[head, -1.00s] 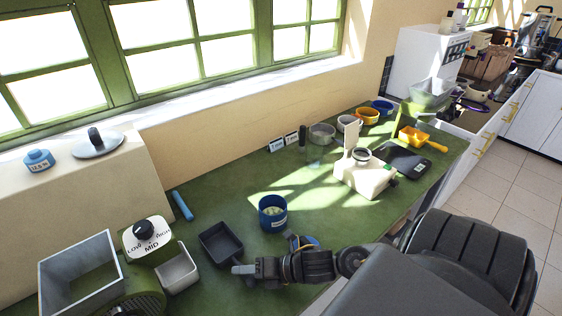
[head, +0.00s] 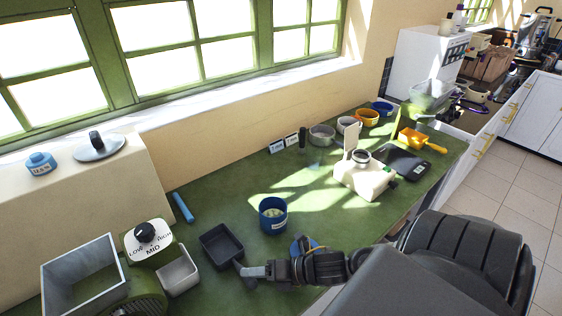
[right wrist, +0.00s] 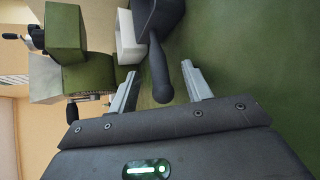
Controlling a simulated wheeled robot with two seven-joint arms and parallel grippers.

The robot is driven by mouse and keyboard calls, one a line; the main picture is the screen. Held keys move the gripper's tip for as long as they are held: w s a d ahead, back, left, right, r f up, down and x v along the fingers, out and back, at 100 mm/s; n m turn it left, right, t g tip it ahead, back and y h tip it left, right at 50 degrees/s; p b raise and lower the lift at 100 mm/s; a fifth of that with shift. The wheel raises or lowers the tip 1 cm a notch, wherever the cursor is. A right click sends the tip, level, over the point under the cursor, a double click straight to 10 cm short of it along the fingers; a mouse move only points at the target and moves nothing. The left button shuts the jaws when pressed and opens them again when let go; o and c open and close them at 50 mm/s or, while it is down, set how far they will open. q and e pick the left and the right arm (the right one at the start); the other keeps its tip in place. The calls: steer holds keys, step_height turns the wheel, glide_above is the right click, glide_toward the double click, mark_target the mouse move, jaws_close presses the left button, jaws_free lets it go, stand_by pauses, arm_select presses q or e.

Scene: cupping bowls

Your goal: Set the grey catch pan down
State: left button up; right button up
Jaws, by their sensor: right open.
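The grey catch pan (head: 221,246) is a dark, square, shallow pan with a short handle. It rests on the green counter, left of the blue cup, and looks empty. My right gripper (head: 252,272) is at the handle end, on the pan's near side. In the right wrist view my right gripper (right wrist: 160,72) is open, with the pan's dark handle (right wrist: 160,85) between its fingers and a gap on both sides. Only part of the pan's body (right wrist: 162,14) shows there, at the top edge. My left gripper is not in view.
A green machine with a MID dial (head: 148,240), an open grey box (head: 82,270) and a pale bin (head: 178,272) stand left of the pan. A blue cup (head: 273,214) stands to its right. The green counter (head: 235,190) behind is mostly clear.

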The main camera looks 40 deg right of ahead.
steer(key=shift+p+v, duration=0.55)
steer(key=shift+v, duration=1)
steer(key=shift+r, duration=0.1)
steer(key=p+v, duration=0.4)
steer(key=v, duration=0.2)
steer(key=shift+r, duration=0.1)
steer(key=shift+s+d+p, duration=0.35)
steer(key=shift+p, duration=0.05)
steer(key=shift+a, duration=0.1)
